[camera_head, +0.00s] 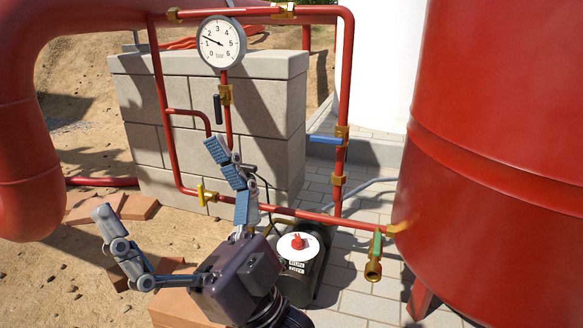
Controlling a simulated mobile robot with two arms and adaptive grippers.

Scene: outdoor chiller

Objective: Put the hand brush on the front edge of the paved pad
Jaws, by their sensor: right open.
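My right gripper (160,181) is open and wide apart, with nothing between its fingers. It reaches in from the bottom, in front of the grey block wall and the red pipes. The paved pad (350,306) is light grey paving at the lower right, running back beside the wall. Part of it is hidden by the red tank, the pipes and a dark pump-like unit. I cannot make out the hand brush in this view. My left gripper is not in view.
A red pipe frame carries a pressure gauge (222,42), a blue-handled valve (325,139) and a green-handled valve (375,258). A large red tank (500,150) blocks the right. Bricks (138,207) lie on sandy ground at left. A dark unit with a red knob (298,242) stands low.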

